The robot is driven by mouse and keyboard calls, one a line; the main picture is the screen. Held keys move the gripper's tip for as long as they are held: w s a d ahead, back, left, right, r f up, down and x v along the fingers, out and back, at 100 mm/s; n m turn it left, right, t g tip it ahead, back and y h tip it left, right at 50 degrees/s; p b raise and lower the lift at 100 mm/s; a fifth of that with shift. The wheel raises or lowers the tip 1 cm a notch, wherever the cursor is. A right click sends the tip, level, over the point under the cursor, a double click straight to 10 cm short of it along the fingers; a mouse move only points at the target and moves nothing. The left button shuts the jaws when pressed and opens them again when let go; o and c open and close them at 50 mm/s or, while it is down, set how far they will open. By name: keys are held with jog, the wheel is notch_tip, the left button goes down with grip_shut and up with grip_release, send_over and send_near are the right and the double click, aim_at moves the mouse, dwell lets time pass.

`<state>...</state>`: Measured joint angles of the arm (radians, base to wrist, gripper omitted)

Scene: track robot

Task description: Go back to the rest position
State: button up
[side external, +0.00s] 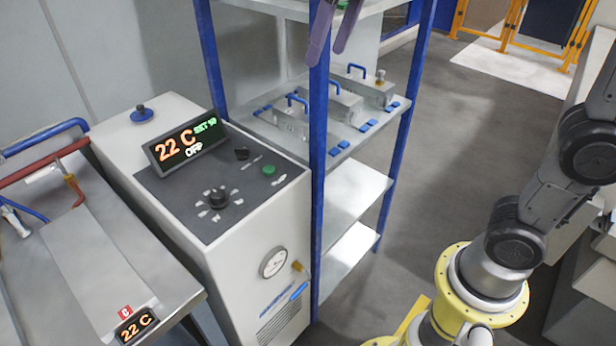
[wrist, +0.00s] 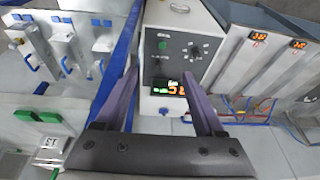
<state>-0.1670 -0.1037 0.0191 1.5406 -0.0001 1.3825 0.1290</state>
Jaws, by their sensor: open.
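My gripper (side external: 325,56) shows at the top of the side external view as two purple fingers, in front of the blue-posted shelf. The rest of the hand is cut off by the frame's top edge. In the wrist view my gripper (wrist: 160,74) has its two purple fingers spread wide apart. Nothing is held between them. The control cabinet (wrist: 172,65) appears beyond the fingers, apart from them. No marker of a rest position shows in either view.
The shelf (side external: 318,170) carries metal boxes (side external: 334,98) with blue handles. The white cabinet (side external: 240,255) has a display (side external: 187,142) reading 22 C and OFF. A metal bench (side external: 100,265) with pipes stands at left. The grey floor (side external: 455,125) right of the shelf is clear.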

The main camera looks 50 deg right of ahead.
jog(key=s+d+f+t, duration=0.1)
jog(key=s+d+f, duration=0.15)
jog(key=s, duration=0.35)
jog(key=s+d+f+t, duration=0.1)
jog(key=s+d+f, duration=0.15)
jog(key=s, duration=0.35)
jog(key=s+f, duration=0.5)
jog(key=f, duration=0.5)
jog(key=shift+s+d+h, duration=0.3)
jog(key=shift+d, duration=0.05)
dwell(0.4)
